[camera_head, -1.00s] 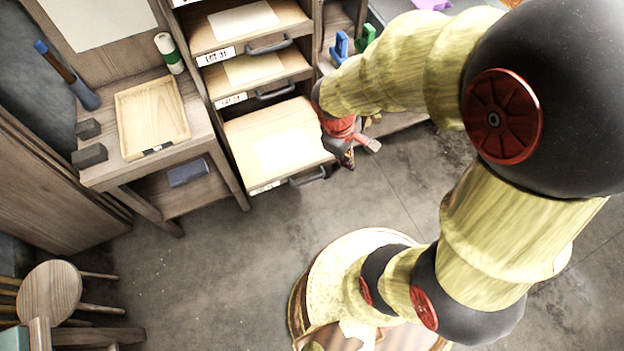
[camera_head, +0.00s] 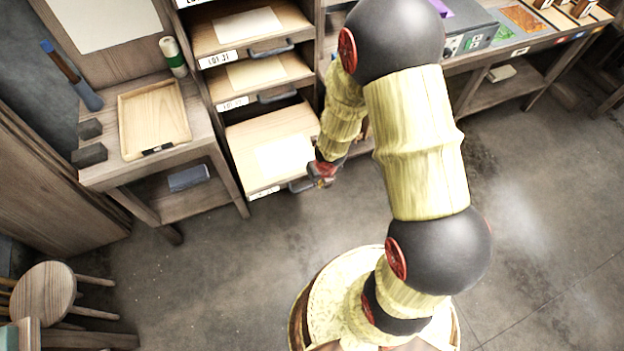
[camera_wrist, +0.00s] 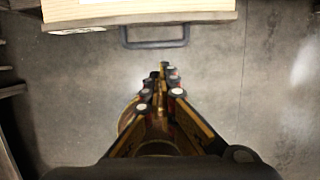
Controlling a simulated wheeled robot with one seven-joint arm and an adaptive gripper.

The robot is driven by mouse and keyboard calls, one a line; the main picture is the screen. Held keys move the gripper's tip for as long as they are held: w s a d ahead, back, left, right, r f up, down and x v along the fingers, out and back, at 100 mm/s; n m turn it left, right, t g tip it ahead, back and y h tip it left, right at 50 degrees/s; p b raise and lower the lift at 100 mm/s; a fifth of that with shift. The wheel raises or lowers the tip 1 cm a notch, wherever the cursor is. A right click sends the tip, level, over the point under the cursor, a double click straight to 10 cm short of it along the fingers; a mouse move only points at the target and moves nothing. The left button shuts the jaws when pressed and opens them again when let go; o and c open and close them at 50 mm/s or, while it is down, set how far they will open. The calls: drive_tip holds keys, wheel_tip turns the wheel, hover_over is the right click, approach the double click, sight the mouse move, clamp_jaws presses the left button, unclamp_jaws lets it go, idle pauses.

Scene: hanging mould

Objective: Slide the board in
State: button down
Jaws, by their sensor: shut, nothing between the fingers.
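The lowest visible board (camera_head: 247,143) sticks out of the rack like a drawer, with a pale sheet (camera_head: 285,156) on top. A label and a dark handle (camera_head: 301,184) are on its front edge. In the wrist view its front edge (camera_wrist: 140,17) and the handle (camera_wrist: 155,42) lie at the top, ahead of my fingers. My gripper (camera_head: 322,180) is at the right end of the handle in the head view. In the wrist view my gripper (camera_wrist: 160,72) is shut and empty, with a floor gap showing between its tips and the handle.
Upper boards (camera_head: 257,74) with handles sit further in the rack. A side table (camera_head: 206,143) with a wooden tray (camera_head: 185,122) stands left. A stool (camera_head: 43,292) is at lower left. The floor in front of the rack is clear.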

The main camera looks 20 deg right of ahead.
drive_tip(key=shift+w+f+b, duration=0.85)
drive_tip(key=shift+w+f, duration=0.2)
drive_tip(key=shift+f, duration=0.55)
drive_tip(key=shift+w+f+b, duration=0.85)
drive_tip(key=shift+w+f, duration=0.25)
drive_tip(key=shift+f, duration=0.55)
drive_tip(key=shift+w+f+b, duration=0.85)
drive_tip(key=shift+w+f, duration=0.2)
drive_tip(key=shift+f, duration=0.55)
drive_tip(key=shift+w, duration=0.1)
